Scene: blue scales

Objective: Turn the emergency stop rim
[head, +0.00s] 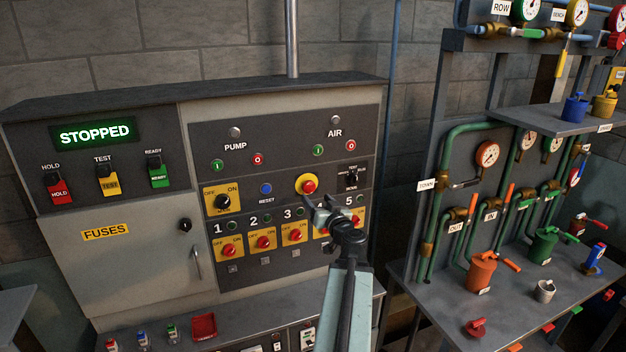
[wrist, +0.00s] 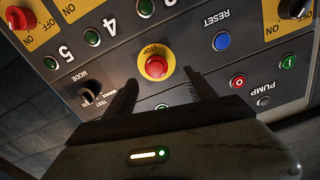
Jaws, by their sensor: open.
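The emergency stop is a red mushroom button (head: 309,186) with a yellow rim (head: 301,179) on the dark control panel, right of the blue reset button. In the wrist view the red button (wrist: 155,67) and its yellow rim (wrist: 155,52) lie between and beyond the two fingers, with the panel upside down. My gripper (head: 320,205) is open and empty, just below and in front of the button. In the wrist view the fingers of my gripper (wrist: 160,85) stand apart, one on each side, with no visible contact.
The blue reset button (head: 266,189) is left of the stop. The mode switch (head: 352,178) is close on its right. Numbered yellow-plated red switches (head: 295,235) sit below, partly behind my arm. The display (head: 95,132) reads STOPPED. A pipe rack with a shelf (head: 560,115) stands at right.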

